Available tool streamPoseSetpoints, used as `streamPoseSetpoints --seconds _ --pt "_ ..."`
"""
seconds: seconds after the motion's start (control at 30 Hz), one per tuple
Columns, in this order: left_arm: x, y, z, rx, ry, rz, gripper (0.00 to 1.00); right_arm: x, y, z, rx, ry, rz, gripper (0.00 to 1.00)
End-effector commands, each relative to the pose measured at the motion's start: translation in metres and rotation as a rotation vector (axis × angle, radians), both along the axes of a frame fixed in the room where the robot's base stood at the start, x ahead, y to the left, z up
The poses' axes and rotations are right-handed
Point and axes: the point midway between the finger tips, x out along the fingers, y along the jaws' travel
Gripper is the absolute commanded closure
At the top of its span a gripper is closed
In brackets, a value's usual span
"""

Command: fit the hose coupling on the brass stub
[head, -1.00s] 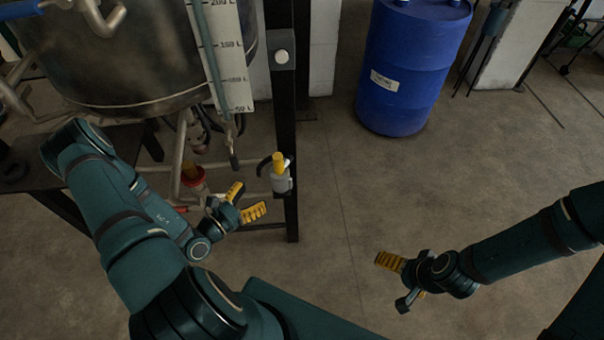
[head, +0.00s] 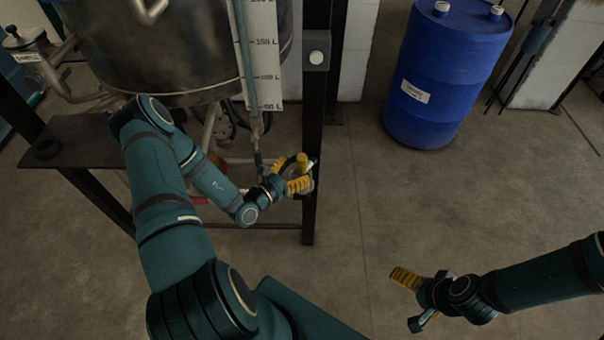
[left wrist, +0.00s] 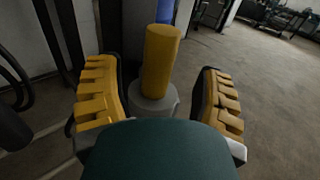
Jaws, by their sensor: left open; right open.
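A yellow cylinder (head: 302,160) stands upright on a grey round body beside the dark post; I take this to be the hose coupling, but cannot be sure. In the left wrist view the yellow cylinder (left wrist: 161,60) rises from its grey body (left wrist: 153,103) between my left gripper's fingers. My left gripper (head: 289,175) is open around it, with gaps visible on both sides. A small red and yellow-brown fitting (head: 216,162) under the vessel is partly hidden by my left arm; it may be the brass stub. My right gripper (head: 404,299) is open and empty over the floor.
The steel vessel (head: 165,55) with a level scale (head: 262,60) stands above. The dark post (head: 313,130) is close to my left gripper. A dark plate (head: 75,140) lies left of my arm. A blue drum (head: 445,75) stands at the back right. The middle floor is clear.

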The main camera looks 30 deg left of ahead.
Motion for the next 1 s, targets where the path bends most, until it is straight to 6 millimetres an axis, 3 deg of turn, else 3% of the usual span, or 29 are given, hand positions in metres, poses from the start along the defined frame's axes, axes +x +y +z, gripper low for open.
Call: streamPoseSetpoints --seconds 0.2,0.43,0.47,0.63,1.0 --pt "0.028 -0.005 -0.002 0.002 0.0 0.0 0.32 -0.001 0.0 -0.005 0.0 0.003 0.002 0.0" --pt "0.029 -0.005 -0.002 0.001 0.002 0.001 0.32 -0.002 0.0 -0.004 0.0 0.003 0.002 0.0" --pt "0.029 -0.005 -0.002 0.001 0.002 0.001 0.38 -0.002 0.0 -0.004 0.0 0.003 0.002 0.0" --pt "0.029 -0.005 -0.002 0.001 0.002 0.001 0.97 -0.001 0.0 -0.004 0.0 0.003 0.002 0.0" --pt "0.029 -0.005 0.003 0.002 -0.001 0.0 1.0 -0.001 0.0 -0.003 0.0 0.002 0.002 0.0"
